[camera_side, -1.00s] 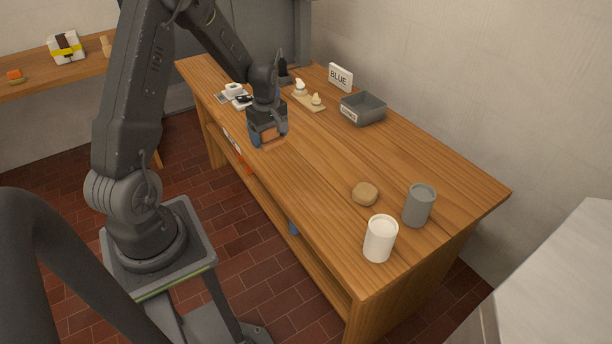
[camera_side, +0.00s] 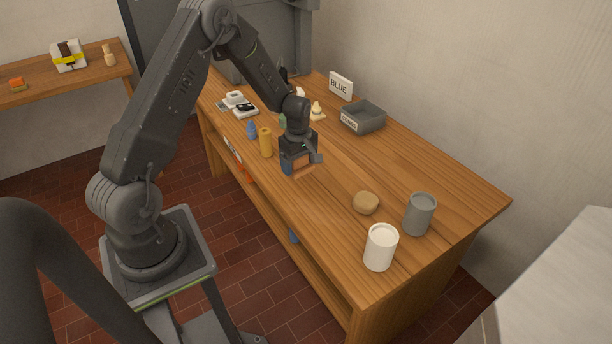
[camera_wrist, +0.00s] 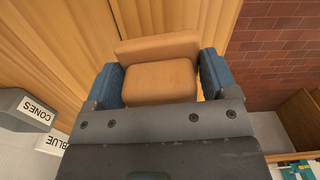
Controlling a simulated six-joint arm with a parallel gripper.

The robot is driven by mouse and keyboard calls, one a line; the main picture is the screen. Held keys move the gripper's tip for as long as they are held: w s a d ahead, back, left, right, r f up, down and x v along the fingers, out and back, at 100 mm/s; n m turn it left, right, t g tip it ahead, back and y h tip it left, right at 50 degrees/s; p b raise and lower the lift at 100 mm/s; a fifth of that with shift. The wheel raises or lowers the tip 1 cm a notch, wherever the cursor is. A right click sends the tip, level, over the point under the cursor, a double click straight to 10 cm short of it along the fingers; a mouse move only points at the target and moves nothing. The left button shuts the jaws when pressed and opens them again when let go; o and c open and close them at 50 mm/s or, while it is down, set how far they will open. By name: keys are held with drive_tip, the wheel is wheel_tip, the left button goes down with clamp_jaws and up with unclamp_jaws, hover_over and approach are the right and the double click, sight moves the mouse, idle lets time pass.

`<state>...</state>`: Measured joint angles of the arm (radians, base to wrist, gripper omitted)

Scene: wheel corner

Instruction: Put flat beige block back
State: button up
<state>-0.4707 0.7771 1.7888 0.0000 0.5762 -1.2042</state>
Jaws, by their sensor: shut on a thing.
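My gripper (camera_side: 302,166) is shut on a flat tan-beige block (camera_wrist: 158,82). In the wrist view the block lies between the two blue finger pads, and its broad face and a raised-looking far edge show. In the side view only a small tan part of the block (camera_side: 303,172) shows below the fingers. The gripper hangs over the middle of the wooden table (camera_side: 405,170); I cannot tell whether the block touches the tabletop.
A yellow cylinder (camera_side: 265,143) and a blue piece (camera_side: 251,131) stand left of my gripper. A round beige lump (camera_side: 365,203), white cup (camera_side: 380,247) and grey cup (camera_side: 419,214) are to the right. A grey CONES bin (camera_side: 363,118) and BLUE sign (camera_side: 341,86) stand behind.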

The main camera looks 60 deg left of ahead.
sight(306, 184)
drive_tip(key=shift+w+d+f, duration=0.65)
drive_tip(key=shift+w+f, duration=0.05)
drive_tip(key=shift+w, duration=0.1)
drive_tip(key=shift+f, duration=1.65)
drive_tip(key=shift+f, duration=0.2)
drive_tip(key=o, duration=0.8)
drive_tip(key=shift+c, duration=0.2)
